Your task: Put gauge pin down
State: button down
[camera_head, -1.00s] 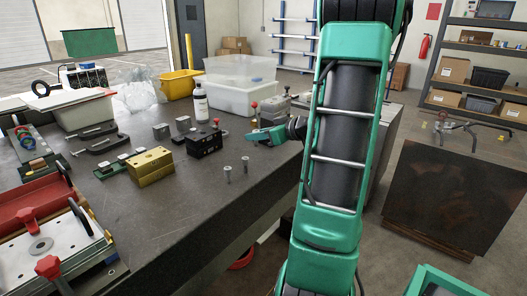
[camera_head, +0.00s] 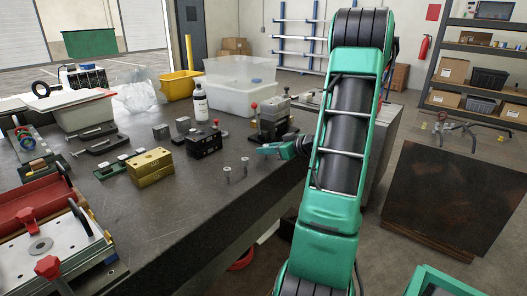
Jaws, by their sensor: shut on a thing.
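My gripper (camera_head: 266,150), with green fingers, is at the table's right edge, pointing left. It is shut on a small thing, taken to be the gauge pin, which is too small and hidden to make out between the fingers. Two small grey pins with wider heads stand upright on the dark table (camera_head: 185,225), one nearer (camera_head: 228,175) and one farther (camera_head: 245,166). Both are left of and nearer than my gripper, and apart from it.
A black block (camera_head: 204,146) and a brass block (camera_head: 151,168) stand left of the pins. A dark stand with a red knob (camera_head: 254,108) is behind my gripper. A white bottle (camera_head: 200,104) and a clear bin (camera_head: 238,90) are farther back. The front middle of the table is clear.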

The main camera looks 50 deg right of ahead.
jog(key=c, duration=1.6)
grip_release()
